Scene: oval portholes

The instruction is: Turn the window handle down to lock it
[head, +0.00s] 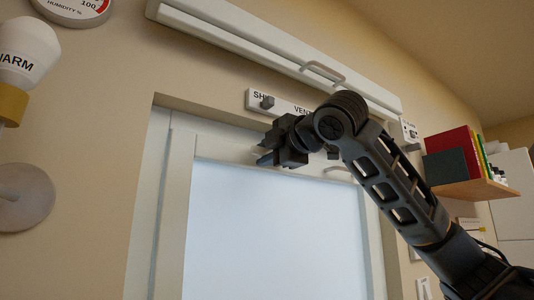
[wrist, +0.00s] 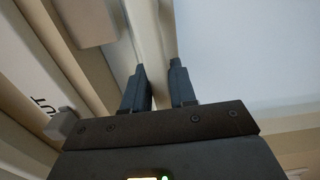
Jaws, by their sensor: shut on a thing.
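The window (head: 275,235) has a pale frame and a bright pane, set into the wall in the head view. My gripper (head: 262,160) is at the upper part of the window frame, its fingers pointing left. In the wrist view its two dark fingers (wrist: 158,68) stand slightly apart with a pale strip (wrist: 160,88) between them. They are shut on what seems to be the window handle, but its outline merges with the pale frame. In the head view the gripper hides the held part, so I cannot tell the handle's angle.
A wall plate (head: 290,107) lettered SH… and VEN…, with a grey knob (head: 267,102), sits just above my gripper. A long pale housing (head: 230,38) with a bar handle (head: 322,73) runs above it. A shelf (head: 478,190) with books is at right. A lamp (head: 26,55) is at left.

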